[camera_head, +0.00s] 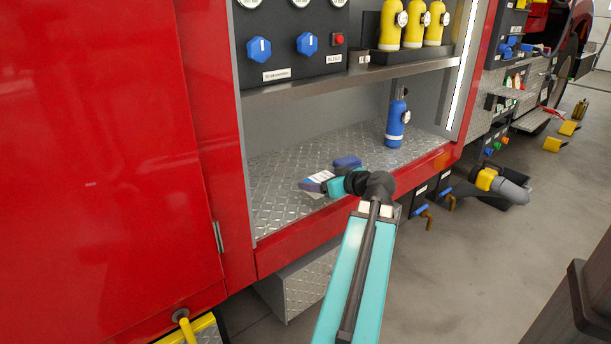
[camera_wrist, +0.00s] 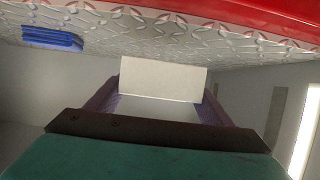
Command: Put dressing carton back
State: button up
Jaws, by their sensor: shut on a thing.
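The dressing carton, a pale box (camera_wrist: 163,78), sits between the two purple fingers of my gripper (camera_wrist: 148,100) in the wrist view. My gripper is shut on it. In the head view my gripper (camera_head: 316,183) is inside the open red locker, low over the diamond-plate shelf floor (camera_head: 285,165), near its front edge. The carton is small there and partly hidden by the fingers. I cannot tell whether it touches the floor.
A dark blue block (camera_head: 347,162) lies just behind my gripper; it also shows in the wrist view (camera_wrist: 52,37). A blue extinguisher-like bottle (camera_head: 397,122) stands to the right. Above is a metal ledge (camera_head: 350,77) with yellow bottles (camera_head: 413,25). The floor's left part is clear.

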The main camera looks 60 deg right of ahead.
jog(key=w+d+b, duration=0.1)
jog(key=w+d, duration=0.2)
jog(key=w+d+f+b, duration=0.1)
jog(key=w+d, duration=0.2)
jog(key=w+d+b, duration=0.1)
jog(key=w+d, duration=0.2)
jog(key=w, duration=0.1)
jog(key=shift+w+d+f+b, duration=0.1)
jog(key=shift+f+b, duration=0.05)
jog(key=shift+b, duration=0.25)
jog(key=shift+w+d+f, duration=0.1)
jog(key=shift+w+d, duration=0.3)
jog(key=shift+a+f+b, duration=0.1)
jog(key=shift+f+b, duration=1.05)
jog(key=shift+f, duration=0.55)
jog(key=shift+f, duration=0.15)
jog(key=o, duration=1.1)
